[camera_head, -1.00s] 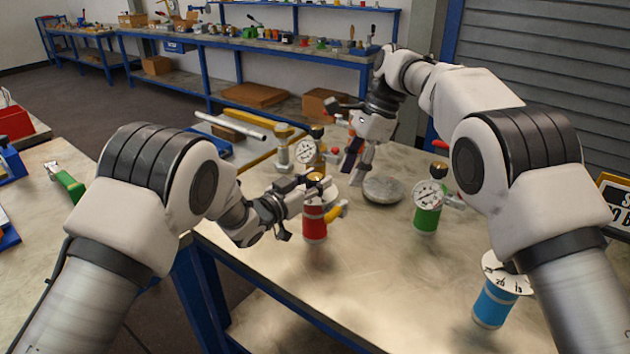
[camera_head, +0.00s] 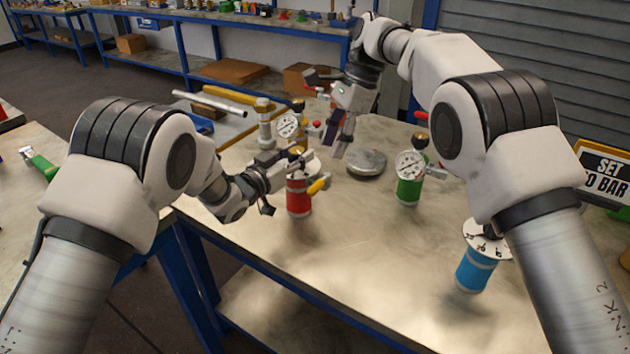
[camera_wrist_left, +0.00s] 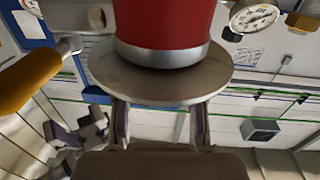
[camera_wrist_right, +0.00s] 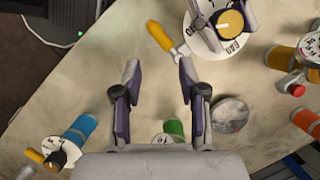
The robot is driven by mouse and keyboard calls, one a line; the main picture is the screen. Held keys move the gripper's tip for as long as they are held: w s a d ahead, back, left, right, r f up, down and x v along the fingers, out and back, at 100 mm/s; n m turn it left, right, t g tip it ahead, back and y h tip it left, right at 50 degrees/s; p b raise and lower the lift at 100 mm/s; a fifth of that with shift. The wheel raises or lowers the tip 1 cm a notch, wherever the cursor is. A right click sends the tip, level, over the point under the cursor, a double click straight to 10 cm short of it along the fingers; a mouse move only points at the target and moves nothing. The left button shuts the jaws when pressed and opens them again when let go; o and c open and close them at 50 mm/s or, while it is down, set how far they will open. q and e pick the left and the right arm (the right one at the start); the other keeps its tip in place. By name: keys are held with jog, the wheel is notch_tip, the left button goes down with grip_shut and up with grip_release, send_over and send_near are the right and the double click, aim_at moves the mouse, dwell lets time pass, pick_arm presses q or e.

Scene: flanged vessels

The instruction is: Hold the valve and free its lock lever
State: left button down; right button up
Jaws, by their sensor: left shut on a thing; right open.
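The valve is a red cylinder (camera_head: 298,203) with a pale round top flange and a yellow lever (camera_head: 319,186) on its right side. The lever also shows in the right wrist view (camera_wrist_right: 160,37) and in the left wrist view (camera_wrist_left: 28,82). My left gripper (camera_head: 284,167) is shut on the flange edge; in the left wrist view its fingers meet the flange (camera_wrist_left: 160,85) below the red body (camera_wrist_left: 165,25). I cannot tell if the valve touches the table. My right gripper (camera_wrist_right: 158,80) is open and empty, behind and right of the valve in the head view.
A green vessel (camera_head: 408,192) with a gauge and a blue vessel (camera_head: 474,271) stand to the right. A grey round disc (camera_head: 366,164) lies near my right gripper. Another gauge (camera_head: 288,126) stands behind the valve. The front table surface (camera_head: 360,260) is bare.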

jog(key=shift+o, duration=0.4)
jog(key=a+f+m+y, duration=0.1)
jog(key=m, duration=0.1)
jog(key=m+y, duration=0.1)
jog(key=m, duration=0.1)
jog(key=a+f+m+y, duration=0.1)
jog(key=m, duration=0.1)
jog(key=shift+s+a+f+m, duration=0.3)
jog(key=shift+s+a+m, duration=0.05)
jog(key=shift+s+m, duration=0.05)
jog(key=f+m+y, duration=0.2)
jog(key=m, duration=0.3)
jog(key=m+t+y, duration=0.4)
jog(key=m+y, duration=0.2)
jog(key=m, duration=0.7)
send_near(321, 187)
jog(key=x, duration=1.1)
